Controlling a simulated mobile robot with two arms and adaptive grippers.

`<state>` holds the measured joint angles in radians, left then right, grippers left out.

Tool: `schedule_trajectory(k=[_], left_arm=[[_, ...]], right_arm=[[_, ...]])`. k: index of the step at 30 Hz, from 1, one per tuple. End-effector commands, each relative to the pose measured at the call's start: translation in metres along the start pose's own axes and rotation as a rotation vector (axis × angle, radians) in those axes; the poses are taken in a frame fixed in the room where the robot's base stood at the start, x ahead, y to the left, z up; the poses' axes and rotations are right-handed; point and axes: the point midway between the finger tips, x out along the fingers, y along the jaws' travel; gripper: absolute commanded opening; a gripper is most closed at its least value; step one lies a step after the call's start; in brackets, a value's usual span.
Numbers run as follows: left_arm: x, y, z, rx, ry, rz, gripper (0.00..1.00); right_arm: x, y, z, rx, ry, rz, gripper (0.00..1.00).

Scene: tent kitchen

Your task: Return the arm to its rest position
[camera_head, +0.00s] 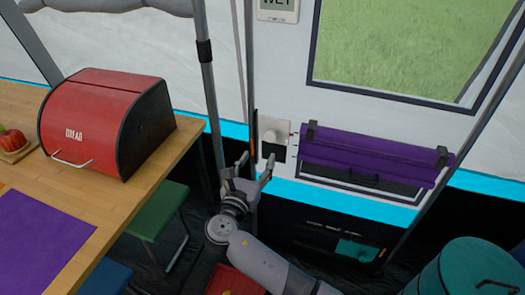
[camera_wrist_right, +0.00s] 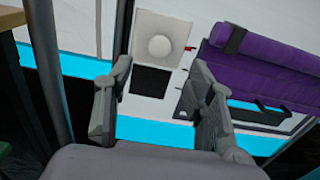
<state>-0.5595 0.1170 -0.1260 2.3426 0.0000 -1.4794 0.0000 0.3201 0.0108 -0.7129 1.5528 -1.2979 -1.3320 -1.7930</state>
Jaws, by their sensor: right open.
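My right arm reaches up from the bottom of the head view. Its gripper (camera_head: 254,174) is open, with nothing between its two fingers. The gripper is raised in front of the tent wall, just below a white plate with a round knob (camera_head: 270,132) in the picture. In the right wrist view the open fingers (camera_wrist_right: 161,92) stand apart, and the knob plate (camera_wrist_right: 161,38) shows beyond them. I cannot tell the exact gap to the wall. My left gripper is out of view.
A wooden table (camera_head: 123,190) with a red bread box (camera_head: 105,120) stands at left. A green stool (camera_head: 160,208) is beside it. Tent poles (camera_head: 207,85) rise near the gripper. A rolled purple blind (camera_head: 375,155) hangs at right. A teal round container (camera_head: 465,268) stands lower right.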

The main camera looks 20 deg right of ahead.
Motion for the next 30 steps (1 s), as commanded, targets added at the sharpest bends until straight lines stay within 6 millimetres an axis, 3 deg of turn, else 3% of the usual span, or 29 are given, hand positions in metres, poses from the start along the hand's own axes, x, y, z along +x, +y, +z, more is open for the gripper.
schedule_trajectory(k=[5, 20, 23, 26, 30], left_arm=[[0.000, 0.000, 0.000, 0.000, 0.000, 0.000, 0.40], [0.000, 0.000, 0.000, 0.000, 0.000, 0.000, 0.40], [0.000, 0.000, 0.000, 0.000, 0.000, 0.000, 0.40], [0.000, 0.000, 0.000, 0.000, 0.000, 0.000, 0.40], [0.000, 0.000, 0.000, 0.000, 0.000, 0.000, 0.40]], right_arm=[[-0.010, -0.001, 0.000, 0.000, 0.000, -0.001, 0.50], [-0.011, -0.003, -0.004, 0.020, 0.016, -0.003, 0.50], [-0.014, -0.019, -0.027, 0.132, 0.104, -0.025, 0.50], [-0.025, -0.051, -0.071, 0.377, 0.278, -0.095, 0.50], [-0.063, -0.109, -0.141, 0.846, 0.552, -0.318, 0.50]])
